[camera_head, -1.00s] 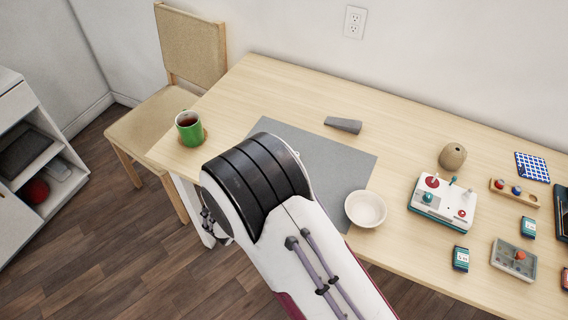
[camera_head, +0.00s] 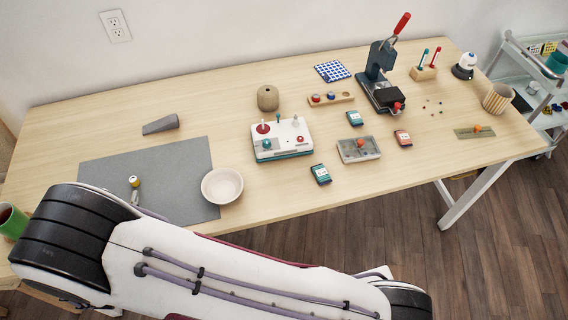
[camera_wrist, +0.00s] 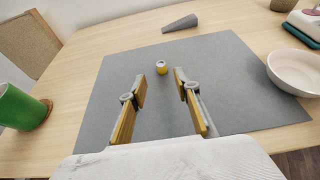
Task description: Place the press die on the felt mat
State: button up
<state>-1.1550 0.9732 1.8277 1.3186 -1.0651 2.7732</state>
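The press die, as far as I can tell, is a small yellow cylinder (camera_wrist: 161,68) with a pale top and a dark centre. It stands upright on the grey felt mat (camera_wrist: 220,75) in the wrist view. It also shows small in the head view (camera_head: 134,181), on the mat (camera_head: 185,160) just beyond my arm. My gripper (camera_wrist: 160,82) is open, its two yellow-padded fingers apart with nothing between them. The die stands a little beyond the fingertips, apart from both. In the head view my arm hides the mat's near left part and most of the gripper.
A white bowl (camera_head: 222,186) stands at the mat's right edge. A grey wedge (camera_head: 161,124) lies behind the mat. A green mug (camera_wrist: 20,107) stands left of it. A joystick box (camera_head: 282,139), small boxes and a red-handled press (camera_head: 379,75) are farther right.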

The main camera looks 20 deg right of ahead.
jog(key=w+d+r+n+g+y, duration=0.1)
jog(key=w+d+r+n+y, duration=0.2)
jog(key=r, duration=0.4)
jog(key=w+r+n+g, duration=0.1)
jog(key=w+r+n, duration=0.3)
jog(key=r+n, duration=0.15)
jog(key=s+d+r+n+g+y, duration=0.1)
jog(key=s+d+r+n, duration=0.2)
jog(key=d+r+n, duration=0.5)
jog(key=s+d+r+n+g+y, duration=0.1)
jog(key=s+d+r+n+g, duration=0.15)
jog(key=d+r+n, duration=0.7)
jog(key=s+d+f+n+g+h, duration=0.1)
jog(key=s+d+n, duration=0.4)
jog(key=s+d, duration=0.7)
jog(key=s+d+f+n+g+h, duration=0.1)
jog(key=s+d+n+h, duration=0.3)
jog(key=s+d, duration=0.7)
jog(key=shift+s+d+f+n, duration=0.4)
jog(key=shift+d+n, duration=0.1)
jog(key=shift+d, duration=0.35)
